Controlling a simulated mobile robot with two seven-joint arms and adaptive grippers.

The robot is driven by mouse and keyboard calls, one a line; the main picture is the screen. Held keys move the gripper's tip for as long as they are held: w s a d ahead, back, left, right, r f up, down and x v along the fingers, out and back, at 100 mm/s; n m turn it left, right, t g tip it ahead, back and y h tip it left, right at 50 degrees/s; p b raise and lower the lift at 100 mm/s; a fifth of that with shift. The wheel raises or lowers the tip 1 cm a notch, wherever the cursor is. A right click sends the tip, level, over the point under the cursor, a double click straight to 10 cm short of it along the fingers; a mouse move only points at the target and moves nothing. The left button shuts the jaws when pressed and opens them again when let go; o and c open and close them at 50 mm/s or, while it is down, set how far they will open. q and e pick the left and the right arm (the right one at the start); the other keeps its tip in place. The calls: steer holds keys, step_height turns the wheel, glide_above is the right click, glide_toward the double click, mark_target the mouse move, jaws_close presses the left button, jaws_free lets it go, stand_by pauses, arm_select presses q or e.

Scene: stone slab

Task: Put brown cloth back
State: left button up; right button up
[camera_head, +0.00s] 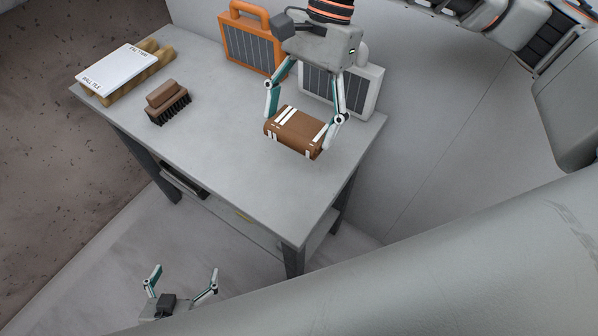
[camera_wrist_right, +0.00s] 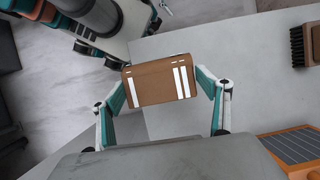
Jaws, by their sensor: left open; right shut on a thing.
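The brown cloth (camera_head: 297,132) is a folded block with white stripes. My right gripper (camera_head: 302,119) is shut on it from two sides, over the right part of the grey table (camera_head: 215,130). In the right wrist view the cloth (camera_wrist_right: 160,84) sits between the two fingers, close to the table's edge. I cannot tell how much gap is under it. My left gripper (camera_head: 184,276) is open and empty, low at the bottom left of the head view, in front of the table and apart from it.
A brown brush (camera_head: 168,101) with dark bristles lies on the table's left part. An orange panel (camera_head: 247,42) and a white panel (camera_head: 366,88) stand at the back. The table's middle front is clear.

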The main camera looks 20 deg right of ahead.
step_height(320, 180, down, 12)
steer(key=shift+r, duration=0.1)
steer(key=shift+f, duration=2)
steer(key=shift+f, duration=0.15)
steer(key=o, duration=1.1)
steer(key=v, duration=1.2)
